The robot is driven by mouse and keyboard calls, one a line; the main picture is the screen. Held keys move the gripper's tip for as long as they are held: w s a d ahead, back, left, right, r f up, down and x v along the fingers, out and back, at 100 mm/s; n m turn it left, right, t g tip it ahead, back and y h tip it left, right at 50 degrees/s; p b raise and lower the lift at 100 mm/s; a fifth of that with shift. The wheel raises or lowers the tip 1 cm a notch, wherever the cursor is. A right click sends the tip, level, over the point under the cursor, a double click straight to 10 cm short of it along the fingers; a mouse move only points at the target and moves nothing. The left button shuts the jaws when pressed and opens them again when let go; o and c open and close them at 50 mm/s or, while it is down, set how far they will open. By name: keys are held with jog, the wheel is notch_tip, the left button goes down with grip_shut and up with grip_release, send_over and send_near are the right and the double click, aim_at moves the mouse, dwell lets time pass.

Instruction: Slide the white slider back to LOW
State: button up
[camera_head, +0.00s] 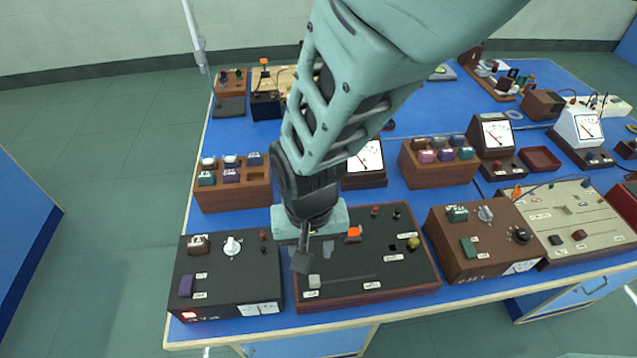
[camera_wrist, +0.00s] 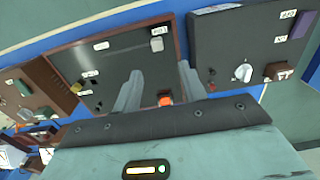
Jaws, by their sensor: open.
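The white slider (camera_head: 314,281) is a small pale block on a black panel (camera_head: 400,282) with a wooden frame. It sits at the left end of a thin slot, with one small label just in front of it and another farther right; I cannot read them. In the wrist view the white slider (camera_wrist: 156,44) shows just beyond my fingertips, near the panel's edge. My gripper (camera_head: 302,258) is above the panel, behind the slider and apart from it. In the wrist view my gripper's two fingers (camera_wrist: 158,70) are spread with nothing between them.
An orange button (camera_head: 354,232) and a yellow knob (camera_head: 414,243) are on the same panel. A black box (camera_head: 215,282) with a white knob stands close on the left, and a brown box (camera_head: 470,245) on the right. Wooden racks (camera_head: 236,194) stand behind. The blue bench's front edge is close.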

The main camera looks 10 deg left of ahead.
notch_tip(320, 180, up, 6)
jog(key=shift+f, duration=0.15)
dwell(0.3)
